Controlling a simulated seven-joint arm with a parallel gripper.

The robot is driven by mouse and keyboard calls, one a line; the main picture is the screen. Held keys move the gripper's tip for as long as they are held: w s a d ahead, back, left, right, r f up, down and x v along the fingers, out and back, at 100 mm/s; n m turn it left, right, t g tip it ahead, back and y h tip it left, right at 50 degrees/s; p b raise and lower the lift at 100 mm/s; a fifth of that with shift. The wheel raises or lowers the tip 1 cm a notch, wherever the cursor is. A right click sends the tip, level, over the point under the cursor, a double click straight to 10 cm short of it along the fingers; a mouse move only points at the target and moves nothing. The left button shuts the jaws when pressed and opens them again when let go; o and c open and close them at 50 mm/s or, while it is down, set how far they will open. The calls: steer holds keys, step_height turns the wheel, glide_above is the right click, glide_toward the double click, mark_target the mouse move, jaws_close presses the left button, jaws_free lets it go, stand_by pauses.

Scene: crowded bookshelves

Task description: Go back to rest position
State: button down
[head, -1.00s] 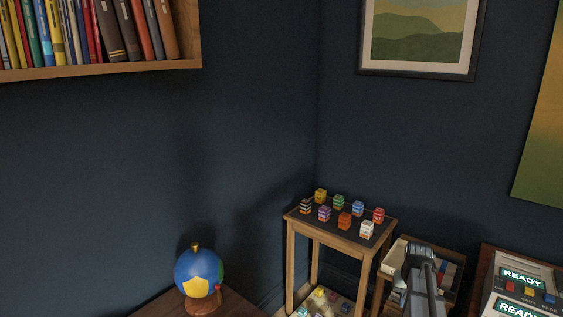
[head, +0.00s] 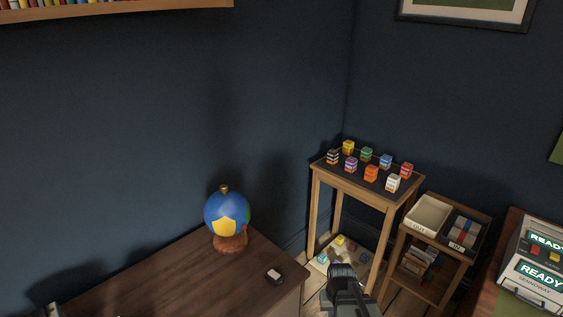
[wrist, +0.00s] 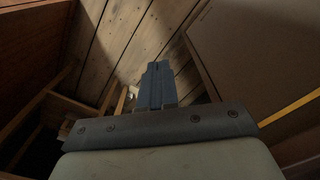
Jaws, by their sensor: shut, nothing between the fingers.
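My gripper (wrist: 157,72) shows in the wrist view with its two blue-grey fingers pressed together and nothing between them. It points over wooden floorboards (wrist: 122,38). In the head view a dark grey part of my arm rises from the bottom edge, in front of the small table and the cubby stand. Whether the fingers show in the head view I cannot tell. No object is held.
A dark wooden desk (head: 190,275) with a globe (head: 227,214) stands at left. A small table (head: 345,180) bears several colored blocks. A wooden stand (head: 425,285) with trays is to its right. A device reading READY (head: 540,280) sits far right.

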steer(key=s+f+g, duration=0.3)
steer(key=s+f, duration=0.7)
steer(key=s, duration=0.4)
steer(key=s+f+g, duration=0.3)
steer(key=s+f, duration=0.7)
steer(key=s, duration=0.5)
steer(key=shift+s+d+g, duration=0.2)
steer(key=shift+g, duration=0.2)
